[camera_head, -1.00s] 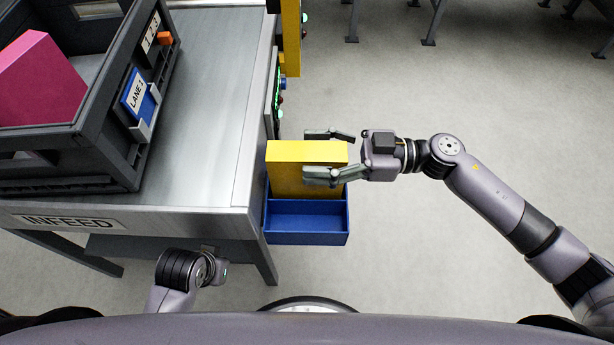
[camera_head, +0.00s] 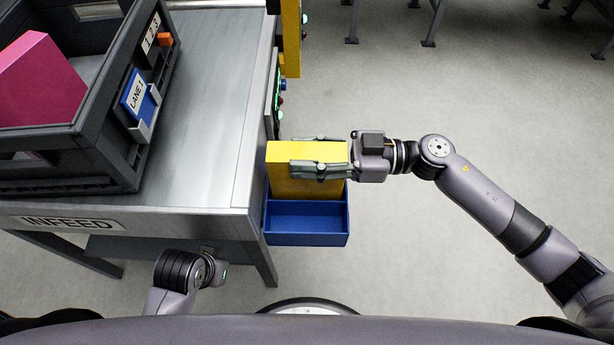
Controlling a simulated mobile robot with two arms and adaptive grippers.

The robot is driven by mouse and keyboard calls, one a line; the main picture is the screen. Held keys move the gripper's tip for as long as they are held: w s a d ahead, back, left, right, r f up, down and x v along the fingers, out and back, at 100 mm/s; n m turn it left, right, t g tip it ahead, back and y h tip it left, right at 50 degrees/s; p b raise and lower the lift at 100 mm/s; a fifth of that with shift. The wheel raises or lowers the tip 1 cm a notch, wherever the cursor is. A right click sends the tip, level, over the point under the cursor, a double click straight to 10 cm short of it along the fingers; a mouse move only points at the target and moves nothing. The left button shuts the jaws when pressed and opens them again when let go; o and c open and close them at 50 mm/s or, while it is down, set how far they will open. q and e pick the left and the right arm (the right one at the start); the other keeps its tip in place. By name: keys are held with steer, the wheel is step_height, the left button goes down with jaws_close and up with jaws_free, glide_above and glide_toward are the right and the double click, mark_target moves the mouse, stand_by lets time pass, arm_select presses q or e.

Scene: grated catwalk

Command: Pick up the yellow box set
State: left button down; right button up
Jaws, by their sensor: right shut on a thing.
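The yellow box set (camera_head: 297,186) stands upright in a blue bin (camera_head: 306,239) at the right side of the metal table. My right gripper (camera_head: 312,154) reaches in from the right and is shut on the upper part of the yellow box set, one finger on its near face and one behind it. The box's lower end is hidden inside the bin. My left arm's end (camera_head: 207,270) shows low at the left, in front of the table; its fingers cannot be made out.
The metal table (camera_head: 215,110), labelled INFEED, carries a dark crate (camera_head: 100,150) with a pink box (camera_head: 38,82) and a LANE 1 tag. A yellow post (camera_head: 291,40) stands behind the bin. The floor to the right is open, with metal legs at the back.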

jaws_close()
steer(key=shift+r, duration=0.2)
stand_by(0.4)
